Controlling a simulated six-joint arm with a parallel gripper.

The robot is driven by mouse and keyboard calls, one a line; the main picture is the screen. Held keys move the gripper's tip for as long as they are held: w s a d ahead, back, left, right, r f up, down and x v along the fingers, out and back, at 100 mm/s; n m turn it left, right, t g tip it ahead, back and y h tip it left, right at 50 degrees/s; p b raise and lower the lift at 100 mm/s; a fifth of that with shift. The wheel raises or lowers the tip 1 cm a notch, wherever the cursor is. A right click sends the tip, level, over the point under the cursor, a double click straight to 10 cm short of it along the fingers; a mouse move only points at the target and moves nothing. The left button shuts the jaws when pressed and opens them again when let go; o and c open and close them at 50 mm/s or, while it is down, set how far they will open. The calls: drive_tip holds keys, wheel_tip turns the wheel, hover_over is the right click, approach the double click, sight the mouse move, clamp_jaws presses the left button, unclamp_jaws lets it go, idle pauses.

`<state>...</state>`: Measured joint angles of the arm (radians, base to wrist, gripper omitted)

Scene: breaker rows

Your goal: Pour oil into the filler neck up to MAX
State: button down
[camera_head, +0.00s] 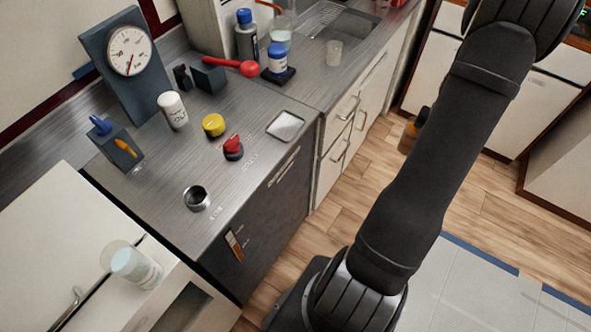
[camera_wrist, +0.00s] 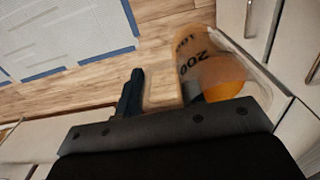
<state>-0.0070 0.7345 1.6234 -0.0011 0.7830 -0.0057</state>
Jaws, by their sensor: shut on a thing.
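A clear measuring jug (camera_wrist: 212,62) with orange oil and dark scale marks fills the upper right of the wrist view. Part of it shows beside my arm in the head view (camera_head: 409,138), over the wood floor, away from the bench. My gripper (camera_wrist: 160,88) is shut on the jug; the exact grip is partly hidden. The filler neck (camera_head: 197,198), an open dark hole with a silver rim, is at the bench's front left. A narrow sight gauge (camera_head: 235,245) is on the front panel below; its level is too small to read.
Near the neck are a red knob (camera_head: 233,147), a yellow cap (camera_head: 213,125), a white can (camera_head: 173,110) and a metal tray (camera_head: 286,126). A dial gauge (camera_head: 129,50) stands behind. A beaker of pale liquid (camera_head: 136,265) is lower left. Cabinets (camera_head: 352,125) flank the open floor.

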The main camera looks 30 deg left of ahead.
drive_tip(key=a+r, duration=0.5)
drive_tip(key=a, duration=0.4)
drive_tip(key=a+r, duration=0.5)
drive_tip(key=a, duration=0.5)
drive_tip(key=a+r, duration=0.6)
drive_tip(key=a, duration=0.3)
drive_tip(key=s+a+r+n, duration=0.1)
drive_tip(key=s+a+r, duration=0.65)
drive_tip(key=a, duration=0.25)
drive_tip(key=s+a+r, duration=0.6)
drive_tip(key=s+a, duration=0.3)
drive_tip(key=a, duration=0.2)
drive_tip(key=s+a+f, duration=0.1)
drive_tip(key=s+a, duration=0.2)
drive_tip(key=s, duration=2)
drive_tip(key=s+d+f, duration=0.5)
drive_tip(key=s+d, duration=0.3)
drive_tip(key=s, duration=0.3)
drive_tip(key=s+d+f+m, duration=0.1)
drive_tip(key=s+d+f, duration=0.5)
drive_tip(key=s, duration=0.5)
drive_tip(key=shift+s+d, duration=0.25)
drive_tip(key=shift+d, duration=0.75)
